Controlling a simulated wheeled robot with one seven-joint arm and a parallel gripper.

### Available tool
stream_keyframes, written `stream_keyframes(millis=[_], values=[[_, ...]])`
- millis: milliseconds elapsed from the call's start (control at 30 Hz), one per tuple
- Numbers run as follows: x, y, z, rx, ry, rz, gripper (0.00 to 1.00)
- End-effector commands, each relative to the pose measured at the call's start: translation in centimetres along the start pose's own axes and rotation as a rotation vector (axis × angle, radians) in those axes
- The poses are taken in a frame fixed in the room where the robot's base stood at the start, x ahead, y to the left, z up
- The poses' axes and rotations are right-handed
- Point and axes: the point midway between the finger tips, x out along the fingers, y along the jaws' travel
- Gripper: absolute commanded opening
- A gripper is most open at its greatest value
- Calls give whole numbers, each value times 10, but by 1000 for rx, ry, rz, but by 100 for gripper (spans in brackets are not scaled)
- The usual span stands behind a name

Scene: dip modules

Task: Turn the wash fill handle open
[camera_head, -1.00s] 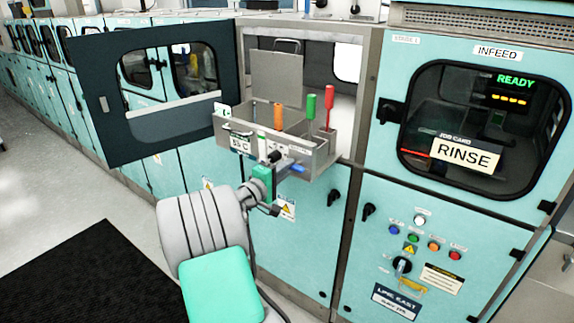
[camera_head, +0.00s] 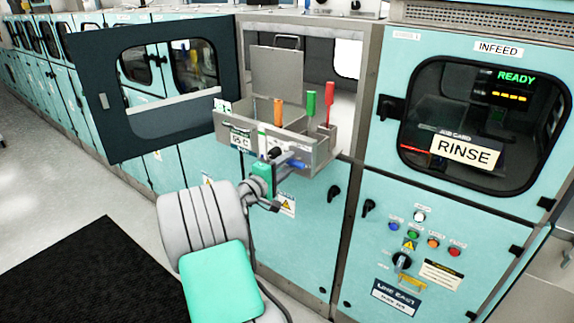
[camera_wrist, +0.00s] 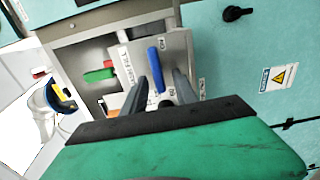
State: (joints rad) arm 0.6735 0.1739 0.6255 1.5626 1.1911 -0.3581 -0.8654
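A blue lever handle (camera_head: 297,165) is on the front of the grey metal trough (camera_head: 240,146); I take it for the wash fill handle, though its label is too small to read surely. In the wrist view the blue handle (camera_wrist: 156,68) points along the picture's height, beside printed labels on the grey panel. My gripper (camera_wrist: 168,80) is open, its two dark fingers apart, with the lower part of the handle appearing between or just beyond the tips. I cannot tell whether they touch. In the head view my gripper (camera_head: 277,160) is close to the trough front.
Orange (camera_head: 278,112), green (camera_head: 310,105) and red (camera_head: 329,102) handles stand upright at the trough. A dark windowed door (camera_head: 110,130) hangs open at left. The infeed cabinet (camera_head: 380,190) with a RINSE card (camera_head: 466,152) stands at right. A black mat (camera_head: 70,275) lies on the floor.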

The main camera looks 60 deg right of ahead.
Motion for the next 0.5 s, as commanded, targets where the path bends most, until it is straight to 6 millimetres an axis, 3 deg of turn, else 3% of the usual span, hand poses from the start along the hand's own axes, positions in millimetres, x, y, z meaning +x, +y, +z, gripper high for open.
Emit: stream_keyframes(millis=[167, 500], values=[[-6, -1, -1, 1, 2, 1, 35], [-69, -2, -1, 1, 4, 0, 35]])
